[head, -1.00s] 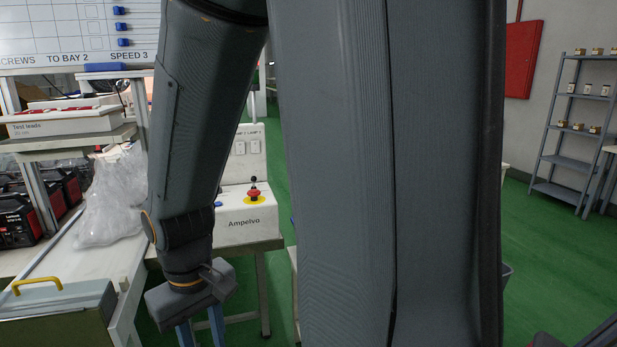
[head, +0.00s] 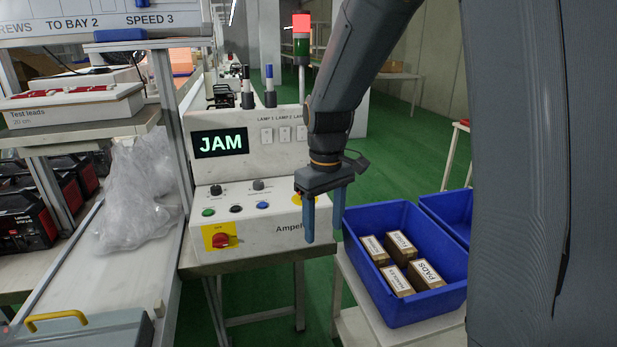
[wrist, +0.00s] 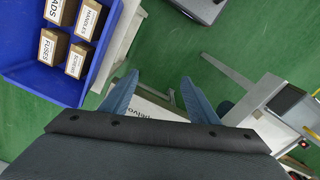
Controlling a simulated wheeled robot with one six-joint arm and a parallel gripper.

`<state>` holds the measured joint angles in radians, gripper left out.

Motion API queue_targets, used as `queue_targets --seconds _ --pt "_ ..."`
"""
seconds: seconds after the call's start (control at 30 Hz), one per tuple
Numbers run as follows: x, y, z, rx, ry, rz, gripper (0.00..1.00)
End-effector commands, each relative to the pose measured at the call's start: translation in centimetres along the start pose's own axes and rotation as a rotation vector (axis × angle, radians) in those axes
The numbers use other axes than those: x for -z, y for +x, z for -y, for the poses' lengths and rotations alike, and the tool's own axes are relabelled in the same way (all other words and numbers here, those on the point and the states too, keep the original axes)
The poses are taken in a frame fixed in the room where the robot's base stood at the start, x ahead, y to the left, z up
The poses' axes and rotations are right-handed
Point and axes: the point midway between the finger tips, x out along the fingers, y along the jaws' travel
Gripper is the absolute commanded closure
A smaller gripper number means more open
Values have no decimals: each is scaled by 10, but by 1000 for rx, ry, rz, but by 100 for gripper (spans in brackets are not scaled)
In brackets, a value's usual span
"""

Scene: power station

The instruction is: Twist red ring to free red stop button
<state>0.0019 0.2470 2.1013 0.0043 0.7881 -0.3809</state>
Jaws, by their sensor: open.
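The white console (head: 245,236) carries a lit "JAM" display (head: 220,142). A yellow disc (head: 296,199) shows on its right side, partly behind my gripper; the red stop button and red ring are hidden there. A separate red rotary switch (head: 221,240) sits on a yellow square plate at the console's front left. My gripper (head: 323,238) is open and empty, fingers pointing down, in front of the console's right end. In the wrist view my open gripper (wrist: 159,88) has part of the console's lettered front (wrist: 155,109) between its fingers.
A blue bin (head: 383,302) with several labelled boxes stands just right of my gripper and shows in the wrist view (wrist: 25,75). A signal tower (head: 302,45) with its red top lit rises behind the console. A plastic bag (head: 138,190) lies left. Green floor is open beyond.

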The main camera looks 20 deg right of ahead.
Motion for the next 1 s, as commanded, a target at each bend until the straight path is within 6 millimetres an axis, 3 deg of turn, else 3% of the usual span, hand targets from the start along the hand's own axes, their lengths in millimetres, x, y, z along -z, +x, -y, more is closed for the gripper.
queue_targets --seconds 0.03,0.2,0.4,0.5,0.67,1.0 --pt "28 -14 -14 -1 -66 0 45" --pt "105 -46 -47 1 -307 5 45" --pt "162 -70 -69 2 -516 7 45" --pt "176 -77 -74 1 -574 7 45" --pt "184 -74 -76 3 -608 8 45" --pt "183 -26 -75 3 -609 9 45"
